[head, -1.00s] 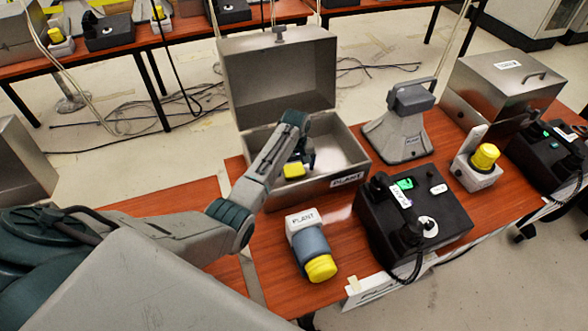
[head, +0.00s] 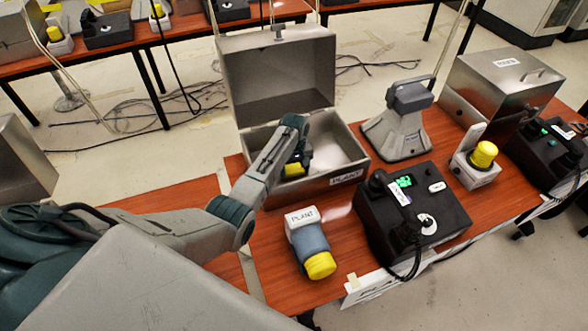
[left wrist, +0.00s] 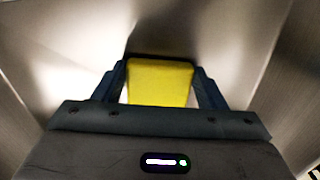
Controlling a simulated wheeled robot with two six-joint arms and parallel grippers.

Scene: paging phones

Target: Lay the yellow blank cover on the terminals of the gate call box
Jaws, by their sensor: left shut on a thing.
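The yellow blank cover (head: 293,170) is inside the open grey metal box labelled PLANT (head: 318,190). My left gripper (head: 298,165) reaches down into this box. In the left wrist view the yellow cover (left wrist: 160,83) is between the two fingers of my left gripper (left wrist: 160,92), which is shut on it. The metal walls surround it there. I cannot tell whether the cover touches the box floor. I cannot make out which box is the gate call box; the label on the closed metal box (head: 490,92) at right is too small to read. My right gripper is out of view.
Bare table shows at left.

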